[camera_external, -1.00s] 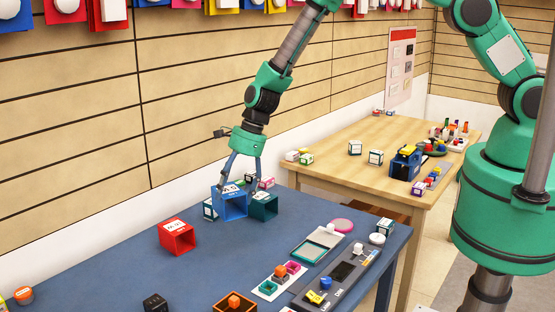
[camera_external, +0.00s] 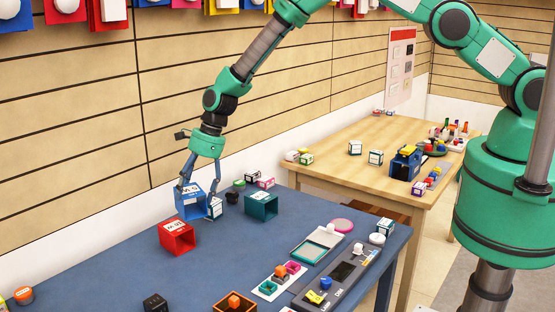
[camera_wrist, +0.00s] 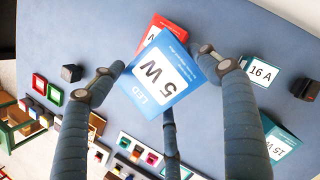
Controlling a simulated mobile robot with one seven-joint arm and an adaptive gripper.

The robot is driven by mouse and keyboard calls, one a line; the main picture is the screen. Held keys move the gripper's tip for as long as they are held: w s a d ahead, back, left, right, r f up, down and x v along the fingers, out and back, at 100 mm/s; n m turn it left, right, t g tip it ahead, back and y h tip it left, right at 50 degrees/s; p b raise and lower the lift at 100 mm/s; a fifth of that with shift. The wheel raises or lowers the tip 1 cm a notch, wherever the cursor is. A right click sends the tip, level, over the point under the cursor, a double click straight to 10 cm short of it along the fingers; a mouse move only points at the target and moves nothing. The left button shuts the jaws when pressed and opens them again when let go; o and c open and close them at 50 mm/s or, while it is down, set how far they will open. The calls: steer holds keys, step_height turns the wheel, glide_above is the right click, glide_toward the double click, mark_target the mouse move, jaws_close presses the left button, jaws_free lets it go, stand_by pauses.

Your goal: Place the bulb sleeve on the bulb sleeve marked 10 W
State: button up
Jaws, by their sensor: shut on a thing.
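My gripper (camera_external: 200,196) is shut on a blue bulb sleeve (camera_external: 187,205), a square open-ended box. In the wrist view the red sleeve (camera_wrist: 157,31) is partly hidden behind the blue one. A teal sleeve (camera_external: 262,207) stands to the right; its label appears to read 15 W (camera_wrist: 280,146).
A white box marked 16 A (camera_wrist: 262,72) stands close beside my gripper. Small dark and pink-white boxes (camera_external: 266,183) sit near the wall. Trays and a dark panel (camera_external: 345,275) occupy the front right. The blue table (camera_external: 120,260) is clear left of the red sleeve.

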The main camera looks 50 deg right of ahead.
steer(key=shift+w+a+f, duration=0.1)
steer(key=shift+w+a, duration=0.35)
steer(key=shift+w, duration=0.3)
steer(key=shift+w+a+f, duration=0.1)
steer(key=shift+w+a, duration=0.3)
steer(key=shift+w, duration=0.35)
steer(key=shift+f, duration=0.1)
steer(key=shift+f+p, duration=0.5)
steer(key=shift+f, duration=1.1)
steer(key=o, duration=0.9)
steer(key=shift+f, duration=0.1)
steer(key=shift+c, duration=0.2)
steer(key=shift+r, duration=0.2)
steer(key=shift+b+v, duration=0.65)
steer(key=shift+v, duration=5.25)
